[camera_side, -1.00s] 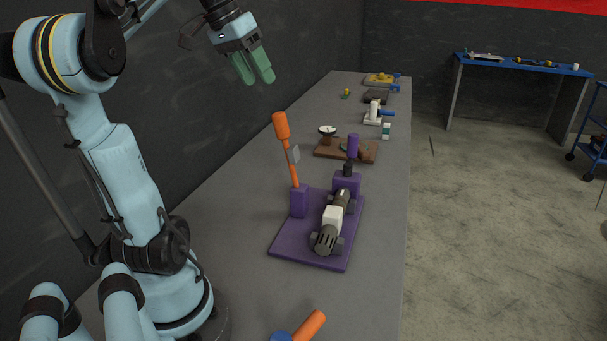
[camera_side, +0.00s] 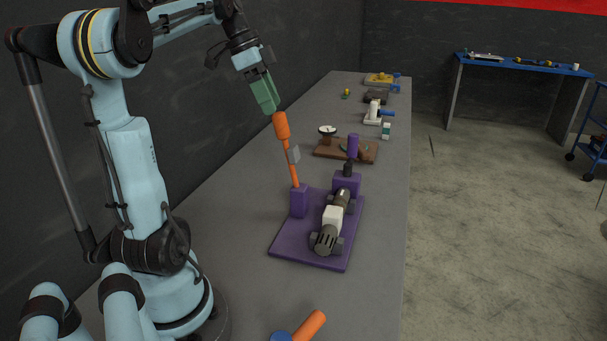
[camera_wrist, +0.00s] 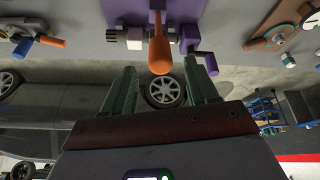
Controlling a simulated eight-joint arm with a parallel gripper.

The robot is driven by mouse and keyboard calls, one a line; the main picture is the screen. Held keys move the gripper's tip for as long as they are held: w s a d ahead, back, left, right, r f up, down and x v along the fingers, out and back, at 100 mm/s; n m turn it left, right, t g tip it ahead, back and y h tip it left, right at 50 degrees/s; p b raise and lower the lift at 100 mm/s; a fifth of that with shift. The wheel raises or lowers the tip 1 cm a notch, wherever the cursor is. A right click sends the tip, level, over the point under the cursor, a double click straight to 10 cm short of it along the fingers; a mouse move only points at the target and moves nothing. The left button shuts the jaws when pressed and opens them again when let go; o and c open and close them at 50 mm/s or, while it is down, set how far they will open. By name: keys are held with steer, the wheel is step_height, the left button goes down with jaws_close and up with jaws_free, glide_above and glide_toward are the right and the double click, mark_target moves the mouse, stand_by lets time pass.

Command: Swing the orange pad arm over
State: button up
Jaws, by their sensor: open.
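The orange pad arm (camera_side: 288,155) stands nearly upright from a purple post on the purple base plate (camera_side: 290,240), leaning slightly left, with a small grey pad on its side. Its thick orange handle end is at the top. My gripper (camera_side: 269,106) is just above and left of that end in the side view, its green fingers pointing down toward it. In the wrist view the orange handle (camera_wrist: 160,55) lies ahead of and between the spread fingers of my gripper (camera_wrist: 156,75). The fingers are open and empty. Whether a finger touches the handle cannot be told.
A grey and white cylindrical engine part (camera_side: 333,216) lies on the purple plate, with a purple-handled lever (camera_side: 352,147) behind it. A brown board (camera_side: 365,151) sits further back. Another orange handle (camera_side: 312,325) is at the front. The bench left of the plate is clear.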

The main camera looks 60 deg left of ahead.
mark_target(281, 125)
steer(key=x, duration=0.6)
steer(key=shift+w+d+f, duration=0.15)
steer(key=shift+f, duration=0.2)
jaws_close()
